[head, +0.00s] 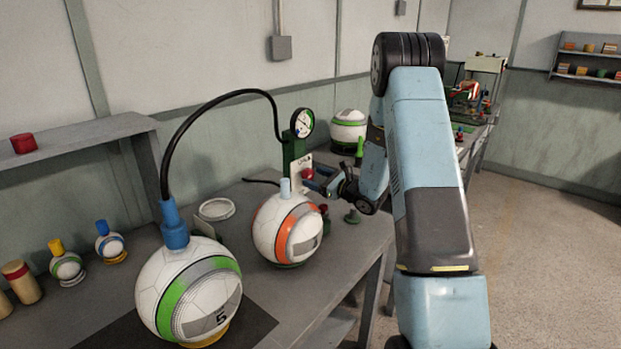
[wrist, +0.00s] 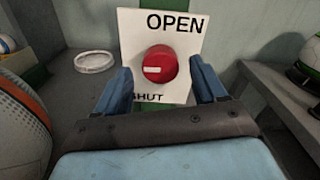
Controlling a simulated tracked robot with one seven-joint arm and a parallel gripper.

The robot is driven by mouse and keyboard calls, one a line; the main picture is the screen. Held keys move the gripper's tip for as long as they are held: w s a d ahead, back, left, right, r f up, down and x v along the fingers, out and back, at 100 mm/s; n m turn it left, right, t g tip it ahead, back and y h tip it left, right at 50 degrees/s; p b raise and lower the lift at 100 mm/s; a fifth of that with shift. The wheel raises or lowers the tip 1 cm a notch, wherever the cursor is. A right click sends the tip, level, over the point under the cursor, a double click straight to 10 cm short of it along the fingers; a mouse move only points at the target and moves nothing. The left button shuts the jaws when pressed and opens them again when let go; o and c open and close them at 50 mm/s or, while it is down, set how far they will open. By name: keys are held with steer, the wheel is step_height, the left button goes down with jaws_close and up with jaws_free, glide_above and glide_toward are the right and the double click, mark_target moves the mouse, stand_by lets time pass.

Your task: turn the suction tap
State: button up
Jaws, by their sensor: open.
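The suction tap is a round red knob (wrist: 160,64) on a white plate (wrist: 188,30) marked OPEN at the top and SHUT at the bottom. A short white mark on the knob lies level. My gripper (wrist: 164,80) is open, with one blue finger on each side of the knob. Gaps seem to show between fingers and knob; I cannot tell whether the tips touch it. In the head view the red knob (head: 308,174) sits low on the green gauge post, just left of my gripper (head: 322,180).
A gauge (head: 302,122) tops the post, and a black hose (head: 215,99) arches to a blue fitting on the green-striped ball (head: 188,290). An orange-striped ball (head: 287,230) stands close to my gripper. A white ring (head: 216,209) lies behind on the bench.

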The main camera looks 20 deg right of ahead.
steer(key=shift+x, duration=1)
steer(key=shift+c, duration=0.4)
